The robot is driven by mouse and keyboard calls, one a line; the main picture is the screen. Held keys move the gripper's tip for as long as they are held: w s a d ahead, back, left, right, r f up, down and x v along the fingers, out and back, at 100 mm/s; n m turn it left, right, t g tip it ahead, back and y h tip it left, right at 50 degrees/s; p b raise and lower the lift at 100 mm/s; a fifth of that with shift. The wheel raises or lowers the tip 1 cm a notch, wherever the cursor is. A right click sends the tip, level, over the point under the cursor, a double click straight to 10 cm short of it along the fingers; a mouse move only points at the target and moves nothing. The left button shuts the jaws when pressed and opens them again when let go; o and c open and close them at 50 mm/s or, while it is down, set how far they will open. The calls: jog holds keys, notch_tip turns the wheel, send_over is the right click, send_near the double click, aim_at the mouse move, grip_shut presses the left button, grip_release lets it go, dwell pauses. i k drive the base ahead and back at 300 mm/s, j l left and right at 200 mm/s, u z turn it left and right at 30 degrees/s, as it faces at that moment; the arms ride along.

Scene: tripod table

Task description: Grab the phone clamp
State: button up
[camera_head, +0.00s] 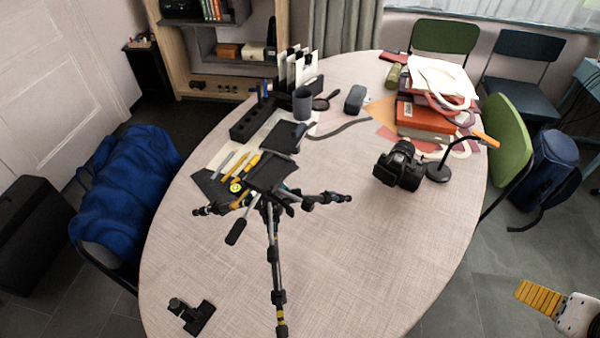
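A small black clamp-like piece (200,318), which looks like the phone clamp, lies on the table (385,260) near its front left edge. It has a flat bar and a short knob at its left end. A black tripod (273,245) stands on the table to its right, with legs spread and a flat dark plate on top. My gripper (525,292) shows at the lower right, with yellow ribbed fingers and a white body. It is over the floor, right of the table and far from the clamp. Its opening is not clear from this angle.
A camera (398,166) and a black desk lamp (438,172) stand on the right side of the table. Books (425,117) are stacked behind them. The table's front right is clear.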

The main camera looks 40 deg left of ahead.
aim_at(196, 319)
jog(key=u, duration=2.85)
jog(key=k+j, duration=0.1)
jog(key=k, duration=0.35)
jog(key=k+j+z, duration=0.1)
jog(key=k, duration=0.3)
